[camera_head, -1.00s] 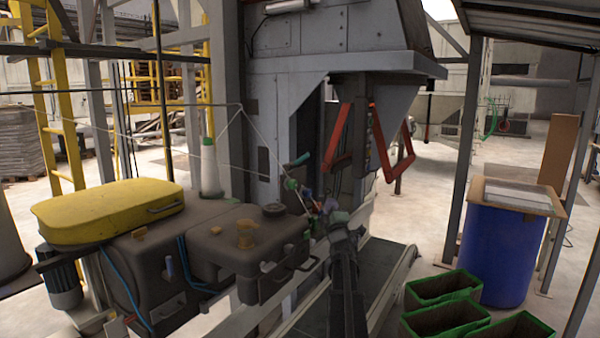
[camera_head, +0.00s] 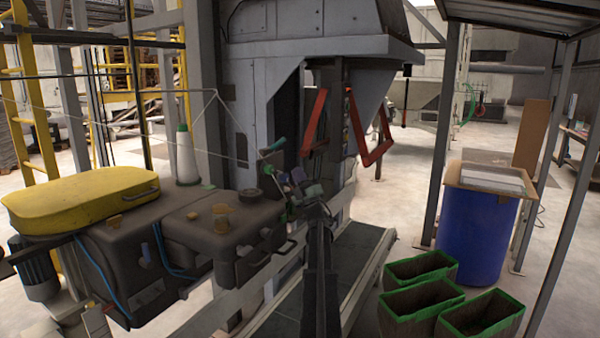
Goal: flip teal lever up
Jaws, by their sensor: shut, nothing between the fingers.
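A small teal lever (camera_head: 272,146) sticks out on the front of the grey bagging machine, tilted, its handle rising slightly to the right. A paler green knob (camera_head: 264,169) sits just below and left of it. My arm reaches up from the bottom of the view. My gripper (camera_head: 296,188) is shut and empty, below and a little right of the teal lever, among small coloured controls. Its fingertips are small and partly lost in this clutter. I cannot tell whether they touch anything.
A dark sewing-head-like box (camera_head: 225,235) with a handle and a yellow case (camera_head: 80,198) stand to the left. Red bars (camera_head: 316,120) hang beside the spout. A conveyor (camera_head: 345,275) runs beneath my arm. Green-rimmed bins (camera_head: 425,295) and a blue drum (camera_head: 478,235) stand right.

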